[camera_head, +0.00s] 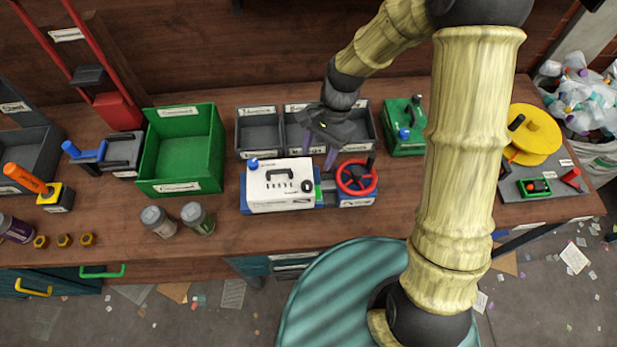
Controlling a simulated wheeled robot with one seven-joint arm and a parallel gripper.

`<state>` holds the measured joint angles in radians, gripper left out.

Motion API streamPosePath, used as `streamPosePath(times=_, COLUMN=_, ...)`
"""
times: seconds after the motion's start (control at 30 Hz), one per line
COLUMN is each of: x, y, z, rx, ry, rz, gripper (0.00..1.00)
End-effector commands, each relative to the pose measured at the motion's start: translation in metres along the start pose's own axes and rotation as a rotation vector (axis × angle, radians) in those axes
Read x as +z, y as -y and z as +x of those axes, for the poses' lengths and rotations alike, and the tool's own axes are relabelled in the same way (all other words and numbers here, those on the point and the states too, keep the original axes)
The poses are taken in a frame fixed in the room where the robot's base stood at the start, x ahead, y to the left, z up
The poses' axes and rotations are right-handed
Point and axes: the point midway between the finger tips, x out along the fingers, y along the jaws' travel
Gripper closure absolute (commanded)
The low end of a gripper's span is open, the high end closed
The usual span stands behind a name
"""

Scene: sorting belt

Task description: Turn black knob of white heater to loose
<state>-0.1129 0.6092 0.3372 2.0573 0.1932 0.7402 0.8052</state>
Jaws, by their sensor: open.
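The white heater (275,198) is a white box with a black handle and a blue cap on top, standing on a blue base near the middle of the bench. Its black knob (307,186) is a small dark disc at the right end of the front. My gripper (318,158) is open, its two purple fingers pointing down. In the picture the fingers show just above the heater's right end and the knob, apart from the knob. Nothing shows between the fingers. The knob's setting is too small to read.
A red handwheel (357,177) stands close right of the heater. Grey bins (259,131) are behind it, a green bin (182,186) is to the left, and two jars (197,218) are at front left. A green box (404,143) is at right. Bare bench lies in front of the heater.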

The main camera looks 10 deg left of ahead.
Motion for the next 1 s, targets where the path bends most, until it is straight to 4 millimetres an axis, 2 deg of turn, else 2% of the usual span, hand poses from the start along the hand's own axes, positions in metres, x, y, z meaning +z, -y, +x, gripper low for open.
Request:
streamPosePath(times=0.3, x=0.001, y=-0.001, z=0.057, rx=0.004, ry=0.005, rz=0.001, gripper=0.5)
streamPosePath(times=0.5, x=0.001, y=-0.001, z=0.084, rx=0.002, ry=0.003, rz=0.001, gripper=0.5)
streamPosePath(times=0.67, x=0.001, y=0.0, z=0.094, rx=0.0, ry=0.001, rz=0.0, gripper=0.5)
streamPosePath(times=0.93, x=0.0, y=0.0, z=0.095, rx=-0.001, ry=0.0, rz=0.0, gripper=0.5)
streamPosePath(times=1.0, x=0.0, y=0.0, z=0.095, rx=-0.001, ry=0.0, rz=0.0, gripper=0.63)
